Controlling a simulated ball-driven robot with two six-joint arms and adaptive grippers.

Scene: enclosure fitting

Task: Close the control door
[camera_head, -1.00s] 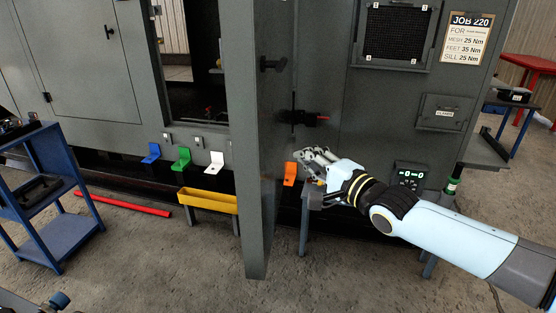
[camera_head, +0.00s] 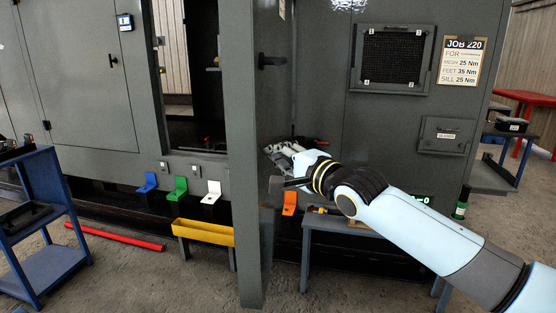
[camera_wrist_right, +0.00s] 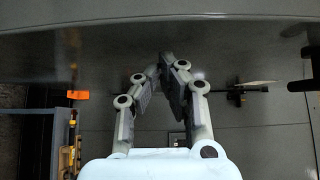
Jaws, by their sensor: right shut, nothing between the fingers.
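The control door (camera_head: 240,200) is a tall grey panel standing open. It is seen nearly edge-on in the head view, left of my right arm. A dark handle (camera_head: 271,62) is high on its right-hand face. My right gripper (camera_head: 272,150) is shut and empty, close to that face below the handle; I cannot tell whether it touches. In the right wrist view the fingertips (camera_wrist_right: 165,62) are together in front of grey metal. My left gripper is not in view.
Blue (camera_head: 147,182), green (camera_head: 177,188), white (camera_head: 211,192) and orange (camera_head: 290,203) brackets line the enclosure's lower edge. A yellow trough (camera_head: 203,232) stands left of the door. A grey bench (camera_head: 340,222) is under my right arm. A blue cart (camera_head: 40,215) stands at left.

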